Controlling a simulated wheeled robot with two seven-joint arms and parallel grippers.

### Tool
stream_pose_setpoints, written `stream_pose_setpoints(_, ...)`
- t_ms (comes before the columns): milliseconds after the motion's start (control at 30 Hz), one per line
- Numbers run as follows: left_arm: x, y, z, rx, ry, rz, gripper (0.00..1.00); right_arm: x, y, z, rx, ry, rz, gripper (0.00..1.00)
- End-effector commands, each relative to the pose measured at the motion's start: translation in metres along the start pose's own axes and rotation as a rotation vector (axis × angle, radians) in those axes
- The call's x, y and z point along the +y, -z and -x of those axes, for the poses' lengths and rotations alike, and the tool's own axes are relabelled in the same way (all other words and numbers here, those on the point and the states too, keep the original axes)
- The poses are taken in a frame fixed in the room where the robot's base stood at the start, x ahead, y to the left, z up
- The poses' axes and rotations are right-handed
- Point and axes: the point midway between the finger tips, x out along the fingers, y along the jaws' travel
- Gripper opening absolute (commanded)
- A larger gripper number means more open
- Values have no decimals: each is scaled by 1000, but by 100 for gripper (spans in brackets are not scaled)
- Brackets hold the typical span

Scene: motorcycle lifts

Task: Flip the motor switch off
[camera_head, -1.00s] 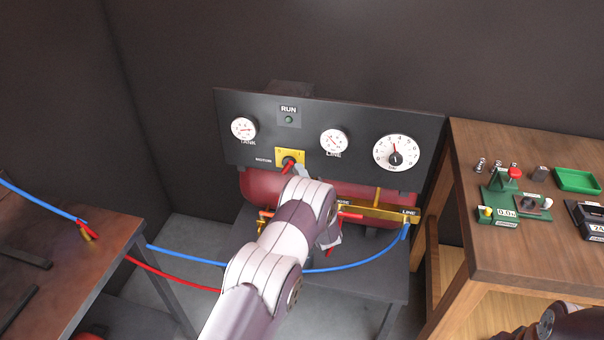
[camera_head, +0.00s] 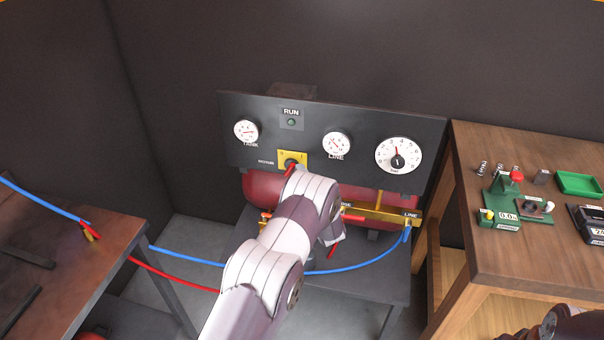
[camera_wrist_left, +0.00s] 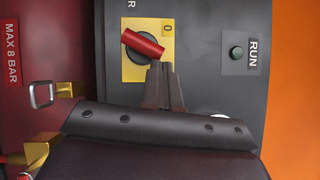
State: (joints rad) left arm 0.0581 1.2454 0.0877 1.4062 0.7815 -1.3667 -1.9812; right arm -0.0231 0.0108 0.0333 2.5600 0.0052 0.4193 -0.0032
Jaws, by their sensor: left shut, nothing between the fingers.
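The motor switch is a red handle (camera_head: 291,169) on a yellow plate (camera_head: 293,157), set in a dark panel left of centre. In the left wrist view the red handle (camera_wrist_left: 142,44) lies slantwise across the yellow plate (camera_wrist_left: 133,69), and a "0" mark shows at the plate's edge. My left gripper (camera_wrist_left: 161,66) is shut and empty. Its tips are right beside the handle's end; I cannot tell if they touch. In the head view my left arm hides the fingers. The round RUN lamp (camera_head: 291,122) above the switch looks dark green. My right gripper is out of view.
The panel carries a TANK gauge (camera_head: 246,131), a LINE gauge (camera_head: 336,143) and a larger dial (camera_head: 398,155). A red tank (camera_head: 265,187) and brass manifold (camera_head: 375,212) are below. A blue hose (camera_head: 365,262) crosses the front. A wooden bench (camera_head: 540,155) stands right.

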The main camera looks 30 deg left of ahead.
Motion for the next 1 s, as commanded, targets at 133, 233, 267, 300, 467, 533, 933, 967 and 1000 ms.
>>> stream_pose_setpoints(133, -5, -2, -2, 0, -34, 56, 0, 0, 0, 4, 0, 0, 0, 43)
stream_pose_setpoints(233, -9, -4, -3, -2, -70, 109, 0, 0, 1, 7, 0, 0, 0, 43)
stream_pose_setpoints(267, -10, -4, -3, -1, -83, 129, 0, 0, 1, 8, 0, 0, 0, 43)
stream_pose_setpoints(300, -11, -5, -4, -1, -101, 156, 0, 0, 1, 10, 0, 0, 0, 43)
stream_pose_setpoints(467, -17, -10, -7, -2, -184, 281, 0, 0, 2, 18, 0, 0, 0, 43)
stream_pose_setpoints(533, -18, -12, -8, -1, -221, 334, 0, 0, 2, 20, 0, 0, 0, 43)
stream_pose_setpoints(933, -22, -23, -15, -2, -401, 598, 0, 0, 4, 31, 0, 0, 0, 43)
stream_pose_setpoints(967, -22, -24, -16, -2, -411, 615, 0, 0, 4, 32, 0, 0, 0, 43)
stream_pose_setpoints(1000, -22, -25, -17, -1, -426, 636, 0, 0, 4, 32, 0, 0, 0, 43)
